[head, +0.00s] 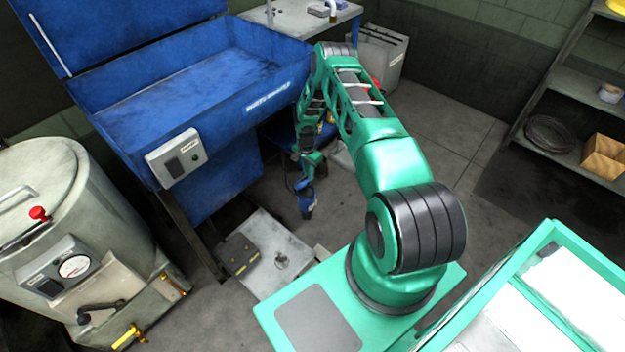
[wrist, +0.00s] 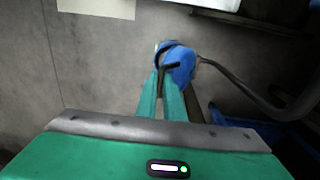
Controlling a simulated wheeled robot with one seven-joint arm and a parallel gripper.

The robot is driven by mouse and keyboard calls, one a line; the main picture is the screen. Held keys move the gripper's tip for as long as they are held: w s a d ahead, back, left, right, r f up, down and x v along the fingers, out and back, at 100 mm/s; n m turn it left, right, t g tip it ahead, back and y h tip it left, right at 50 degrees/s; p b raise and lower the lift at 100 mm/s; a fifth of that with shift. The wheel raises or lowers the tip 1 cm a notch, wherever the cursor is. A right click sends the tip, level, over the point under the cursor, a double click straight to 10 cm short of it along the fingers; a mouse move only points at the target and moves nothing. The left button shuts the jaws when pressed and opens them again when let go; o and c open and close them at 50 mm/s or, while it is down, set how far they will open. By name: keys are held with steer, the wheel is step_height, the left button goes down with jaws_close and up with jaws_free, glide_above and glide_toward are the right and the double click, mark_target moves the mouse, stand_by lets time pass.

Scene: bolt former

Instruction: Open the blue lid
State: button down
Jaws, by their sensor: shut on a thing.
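The blue lid (head: 115,32) stands raised at the back of the blue parts washer (head: 222,118), at the upper left of the head view. The basin below it lies open and looks empty. My gripper (head: 307,205) hangs low, right of the washer and apart from the lid. In the wrist view, its green fingers are close together at a rounded blue piece (wrist: 179,66). I cannot tell exactly what this piece is. A dark hose or cable (wrist: 245,85) runs right from beside it.
A grey drum (head: 60,185) with a red knob stands left of the washer. A pale floor plate (head: 265,260) with a dark block lies below my gripper. Shelves (head: 570,85) stand at the right. Bare floor (head: 440,125) lies between.

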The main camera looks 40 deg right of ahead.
steer(key=shift+w+a+f, duration=0.15)
steer(key=shift+a, duration=0.4)
steer(key=c, duration=1.9)
jaws_free()
steer(key=shift+d, duration=0.25)
